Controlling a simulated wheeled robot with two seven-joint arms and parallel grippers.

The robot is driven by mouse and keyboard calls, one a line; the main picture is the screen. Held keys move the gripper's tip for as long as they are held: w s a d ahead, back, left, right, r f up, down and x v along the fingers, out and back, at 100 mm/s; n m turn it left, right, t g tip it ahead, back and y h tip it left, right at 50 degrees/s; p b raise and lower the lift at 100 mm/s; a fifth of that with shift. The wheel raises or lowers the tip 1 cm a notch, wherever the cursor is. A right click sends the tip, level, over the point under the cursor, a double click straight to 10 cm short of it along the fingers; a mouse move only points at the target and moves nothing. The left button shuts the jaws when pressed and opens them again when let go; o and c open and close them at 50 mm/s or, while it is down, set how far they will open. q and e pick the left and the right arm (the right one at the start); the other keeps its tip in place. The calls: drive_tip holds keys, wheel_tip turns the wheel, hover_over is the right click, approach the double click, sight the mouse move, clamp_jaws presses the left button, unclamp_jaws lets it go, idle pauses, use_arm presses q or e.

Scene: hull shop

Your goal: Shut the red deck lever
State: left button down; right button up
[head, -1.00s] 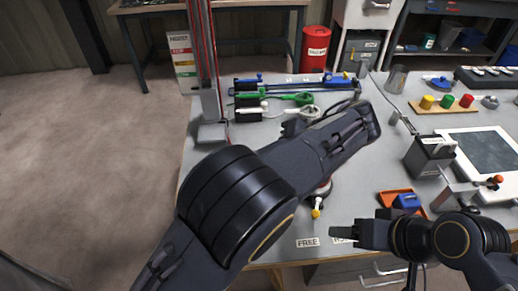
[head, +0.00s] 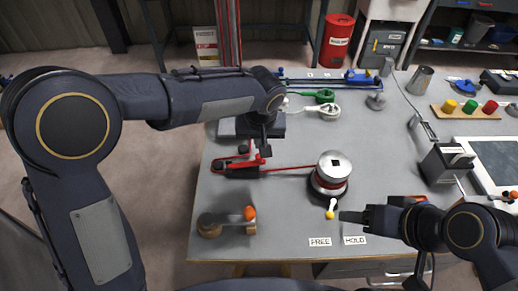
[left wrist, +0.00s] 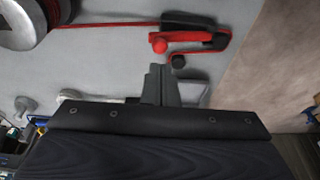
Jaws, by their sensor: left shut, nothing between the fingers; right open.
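The red deck lever (head: 262,158) is on a red and black fitting (head: 238,172) on the grey bench, left of the winch. A red line runs from the fitting to the winch. In the left wrist view, the lever's red ball end (left wrist: 158,44) and red arm (left wrist: 190,37) lie beside the black body; I cannot tell how far it is closed. My left gripper (head: 266,147) is shut and empty, just behind the lever; its fingertips (left wrist: 160,72) appear close to the ball, apart from it. My right gripper (head: 346,217) is open and empty over the front of the bench.
The silver winch drum (head: 333,172) stands mid-bench, with a yellow-tipped lever (head: 330,210) in front. FREE (head: 320,242) and HOLD (head: 354,240) labels lie near the front edge. An orange-knobbed block (head: 228,223) sits front left. A green-handled fitting (head: 318,97) is behind.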

use_arm(q)
hover_over(264, 161)
drive_tip(key=a, duration=0.1)
drive_tip(key=f, duration=0.6)
drive_tip(key=shift+s+a+p, duration=0.2)
drive_tip(key=shift+s+p, duration=0.2)
drive_tip(key=shift+f, duration=0.1)
drive_tip(key=d+f+b, duration=0.1)
drive_tip(key=f+y+b, duration=0.1)
drive_tip(key=b, duration=0.1)
drive_tip(key=shift+d+f+y, duration=0.25)
drive_tip(key=shift+d+y, duration=0.05)
drive_tip(key=shift+d, duration=0.05)
drive_tip(key=shift+d+f, duration=0.1)
drive_tip(key=shift+d, duration=0.05)
